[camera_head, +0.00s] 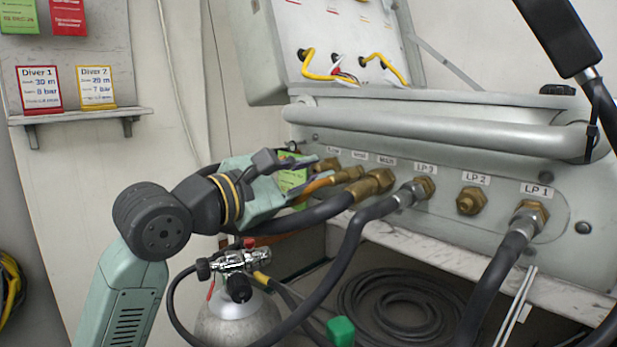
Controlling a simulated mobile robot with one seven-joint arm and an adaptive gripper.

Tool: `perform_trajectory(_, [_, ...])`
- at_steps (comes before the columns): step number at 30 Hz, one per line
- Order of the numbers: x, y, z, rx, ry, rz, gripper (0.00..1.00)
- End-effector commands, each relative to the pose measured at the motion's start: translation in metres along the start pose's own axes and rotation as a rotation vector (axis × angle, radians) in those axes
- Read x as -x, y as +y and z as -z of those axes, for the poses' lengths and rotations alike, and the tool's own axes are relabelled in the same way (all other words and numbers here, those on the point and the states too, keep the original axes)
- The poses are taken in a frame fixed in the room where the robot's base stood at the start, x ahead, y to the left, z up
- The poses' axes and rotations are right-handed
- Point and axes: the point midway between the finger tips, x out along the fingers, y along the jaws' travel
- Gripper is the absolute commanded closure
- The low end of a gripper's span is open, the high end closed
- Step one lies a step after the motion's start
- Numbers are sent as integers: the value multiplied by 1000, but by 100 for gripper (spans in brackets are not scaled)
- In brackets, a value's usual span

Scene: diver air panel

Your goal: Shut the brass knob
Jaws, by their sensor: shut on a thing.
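My gripper (300,173) reaches in from the left to the left end of the grey panel's row of brass fittings. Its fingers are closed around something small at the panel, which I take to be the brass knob. The fingers and a green tag (292,181) largely hide what is between them. A brass piece (328,164) shows just right of the fingertips, under a small label. I cannot tell how far the knob is turned.
Brass fittings marked LP 3 (425,187), LP 2 (470,200) and LP 1 (531,213) run rightward. Thick black hoses (345,260) hang in front. A gas cylinder (236,318) with a chrome valve (240,262) stands below my gripper. A grey tube (440,130) crosses above.

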Motion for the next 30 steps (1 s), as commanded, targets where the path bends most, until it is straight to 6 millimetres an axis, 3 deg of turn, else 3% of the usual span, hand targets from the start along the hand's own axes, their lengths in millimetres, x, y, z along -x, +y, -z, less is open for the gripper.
perform_trajectory(10, [0,-2,0,-3,1,5,100])
perform_trajectory(11, [0,-2,0,-3,1,5,78])
perform_trajectory(14, [0,-2,0,-2,1,4,71])
perform_trajectory(24, [2,0,0,-1,1,1,71])
perform_trajectory(30, [30,0,1,-1,4,-2,71])
